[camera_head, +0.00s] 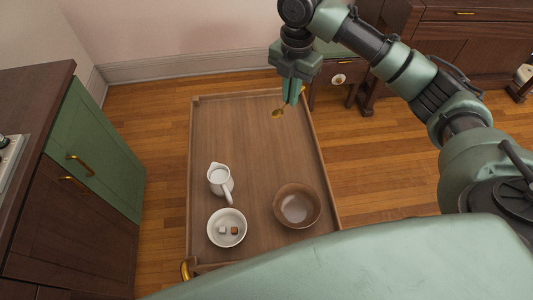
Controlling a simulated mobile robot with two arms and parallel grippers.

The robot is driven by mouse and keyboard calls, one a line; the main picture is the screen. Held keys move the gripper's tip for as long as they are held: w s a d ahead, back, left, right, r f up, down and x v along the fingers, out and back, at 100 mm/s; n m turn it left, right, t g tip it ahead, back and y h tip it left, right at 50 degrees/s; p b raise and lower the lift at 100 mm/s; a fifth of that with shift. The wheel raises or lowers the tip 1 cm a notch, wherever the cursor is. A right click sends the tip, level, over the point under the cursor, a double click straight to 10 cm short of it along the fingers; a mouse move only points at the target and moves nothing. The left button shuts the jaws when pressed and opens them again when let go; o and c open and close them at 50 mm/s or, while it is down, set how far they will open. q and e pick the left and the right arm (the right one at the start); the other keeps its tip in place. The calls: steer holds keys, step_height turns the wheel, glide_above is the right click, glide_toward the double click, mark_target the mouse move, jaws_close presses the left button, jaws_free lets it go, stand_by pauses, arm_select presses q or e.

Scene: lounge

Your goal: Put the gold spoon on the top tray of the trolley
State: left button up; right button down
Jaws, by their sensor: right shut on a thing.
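The gold spoon (278,112) is at the far right part of the trolley's top tray (230,130). My right gripper (291,100) points down over the tray's far right edge and is shut on the spoon. The spoon's bowl shows to the left below the fingertips; its handle is mostly hidden by the fingers. I cannot tell whether the spoon touches the tray or hangs just above it. My left gripper is not in view.
On the tray's near half stand a white jug (220,180), a white bowl (227,228) with small cubes, and a brown bowl (297,206). A green-doored cabinet (95,145) stands at left, dark wooden furniture (460,50) at back right.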

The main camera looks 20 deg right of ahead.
mark_target(285, 145)
step_height(285, 145, down, 19)
steer(key=shift+r, duration=0.1)
stand_by(0.3)
steer(key=c, duration=1.5)
jaws_free()
steer(key=shift+c, duration=0.2)
step_height(285, 145, up, 12)
steer(key=shift+w+d, duration=0.1)
